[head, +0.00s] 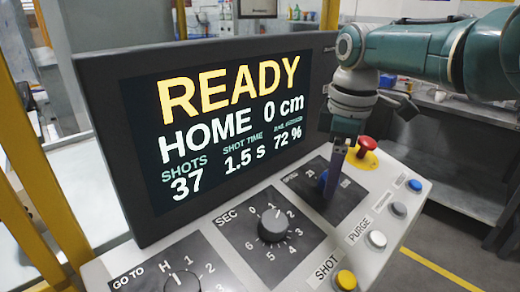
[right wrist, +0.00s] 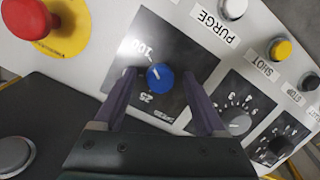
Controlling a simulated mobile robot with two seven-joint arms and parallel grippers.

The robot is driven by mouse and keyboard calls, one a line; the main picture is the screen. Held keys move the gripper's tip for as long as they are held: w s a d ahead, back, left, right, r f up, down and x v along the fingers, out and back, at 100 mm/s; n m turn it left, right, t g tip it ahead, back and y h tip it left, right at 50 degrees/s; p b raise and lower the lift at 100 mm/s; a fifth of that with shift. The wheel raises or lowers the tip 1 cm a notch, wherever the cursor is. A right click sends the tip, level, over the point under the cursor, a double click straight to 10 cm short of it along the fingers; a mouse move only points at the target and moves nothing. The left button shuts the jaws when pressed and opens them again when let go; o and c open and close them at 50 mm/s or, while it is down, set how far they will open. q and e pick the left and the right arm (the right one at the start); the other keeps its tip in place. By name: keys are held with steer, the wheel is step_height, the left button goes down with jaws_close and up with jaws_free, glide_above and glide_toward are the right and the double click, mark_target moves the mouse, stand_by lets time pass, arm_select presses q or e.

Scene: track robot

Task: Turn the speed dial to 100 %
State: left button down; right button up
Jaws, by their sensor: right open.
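The speed dial is a blue knob (right wrist: 160,76) on a dark plate marked 100 and 25 in the right wrist view. Its small white pointer mark faces up-left in that view, roughly toward the 100 side. In the head view the blue knob (head: 323,181) is partly hidden by my right gripper (head: 335,172). That gripper is open, pointing down, with a finger on each side of the knob; I cannot tell whether they touch it. The screen (head: 225,125) shows READY, HOME 0 cm and 72 % at lower right. My left gripper is not in view.
A red mushroom button (head: 368,146) on a yellow base stands close behind the dial. The SEC knob (head: 272,225) and GO TO knob (head: 182,284) are to the left. White (head: 376,239), grey, blue and yellow (head: 345,280) push buttons line the panel's right side.

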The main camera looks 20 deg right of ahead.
steer(key=shift+r, duration=0.1)
steer(key=shift+r, duration=0.25)
step_height(320, 180, up, 9)
steer(key=p, duration=0.3)
steer(key=shift+s+r, duration=0.15)
steer(key=shift+s, duration=0.3)
